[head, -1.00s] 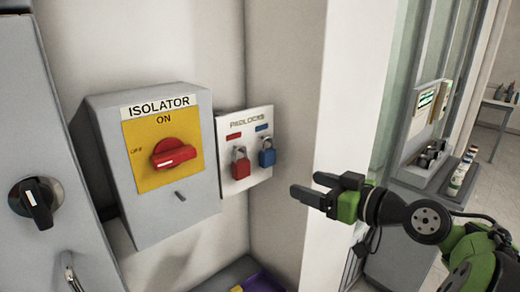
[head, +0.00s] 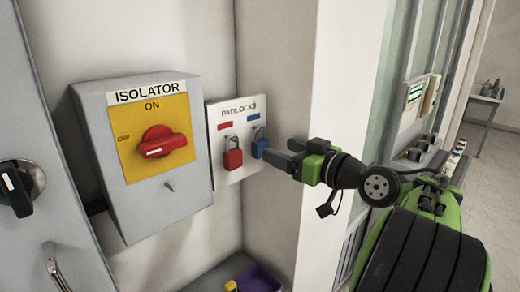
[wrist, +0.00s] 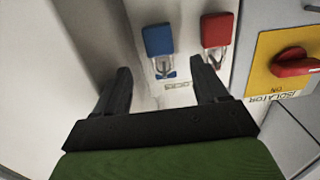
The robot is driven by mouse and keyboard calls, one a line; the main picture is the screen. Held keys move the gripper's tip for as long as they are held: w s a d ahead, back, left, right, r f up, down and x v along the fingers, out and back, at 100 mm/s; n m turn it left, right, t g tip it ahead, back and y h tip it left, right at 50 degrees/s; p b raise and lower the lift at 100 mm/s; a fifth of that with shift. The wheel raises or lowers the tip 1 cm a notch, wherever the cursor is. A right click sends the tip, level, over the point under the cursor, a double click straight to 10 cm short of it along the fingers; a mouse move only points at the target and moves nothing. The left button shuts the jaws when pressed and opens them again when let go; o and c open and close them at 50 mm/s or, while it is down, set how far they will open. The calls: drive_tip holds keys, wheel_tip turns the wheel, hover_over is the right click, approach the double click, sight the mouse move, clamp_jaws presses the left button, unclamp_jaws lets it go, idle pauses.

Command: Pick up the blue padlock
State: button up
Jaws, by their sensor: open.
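The blue padlock (head: 259,147) hangs by its shackle on the white padlock board (head: 228,181). In the head view, one fingertip of my gripper (head: 280,151) overlaps the padlock's right side; whether they touch is not clear. My gripper is open and empty, with its fingers pointing left toward the board. In the wrist view, which shows the board upside down, the blue padlock (wrist: 158,40) appears just beyond the fingertips, sideways between the two fingers (wrist: 161,66). Its body and shackle are both visible there.
A red padlock (head: 232,154) hangs close to the left of the blue one; in the wrist view it (wrist: 217,30) is just beyond the right finger. The grey isolator box (head: 170,208) with a red switch (head: 161,142) is farther left. A wall corner (head: 330,110) stands behind my gripper.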

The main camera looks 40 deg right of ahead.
sight(264, 145)
drive_tip(key=w, duration=0.4)
drive_tip(key=w+f, duration=0.1)
drive_tip(key=w, duration=0.1)
drive_tip(key=shift+w+a+p, duration=0.1)
drive_tip(key=shift+w+p, duration=0.25)
drive_tip(key=shift+p, duration=0.05)
drive_tip(key=shift+s+r, duration=0.1)
drive_tip(key=shift+s, duration=0.05)
drive_tip(key=shift+c, duration=1.4)
drive_tip(key=c, duration=0.9)
drive_tip(key=shift+r, duration=0.1)
